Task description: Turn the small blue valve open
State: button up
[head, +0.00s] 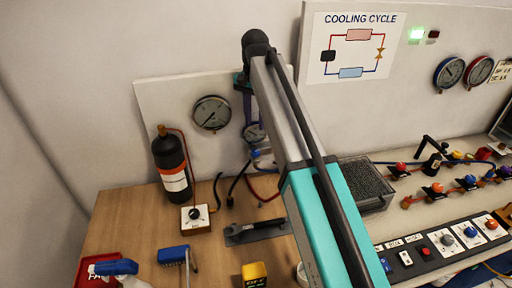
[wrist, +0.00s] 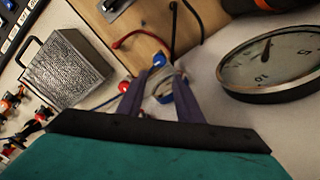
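The small blue valve (head: 255,153) sits just below a small round gauge (head: 254,133) on the white back panel. In the wrist view a blue handle (wrist: 159,60) shows just beyond my fingertips, with the small gauge's ring partly visible between the fingers. My gripper (head: 247,118) is in front of the panel near the small gauge, partly hidden by my arm. In the wrist view its two purple fingers (wrist: 157,80) stand apart with nothing clamped between them. I cannot tell whether either finger touches the gauge or valve.
A larger gauge (head: 211,113) is on the panel to the left. A black bottle (head: 172,160) stands on the wooden bench. Red and black hoses run below the valve. A grey mesh-topped box (head: 364,182) and a manifold with coloured knobs (head: 436,188) are at right.

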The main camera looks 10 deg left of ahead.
aim_at(255, 151)
jog(key=shift+f+p, duration=1.85)
jog(key=shift+f, duration=4.25)
jog(key=c, duration=0.7)
jog(key=shift+d, duration=0.2)
jog(key=shift+c, duration=0.4)
jog(key=shift+a, duration=0.15)
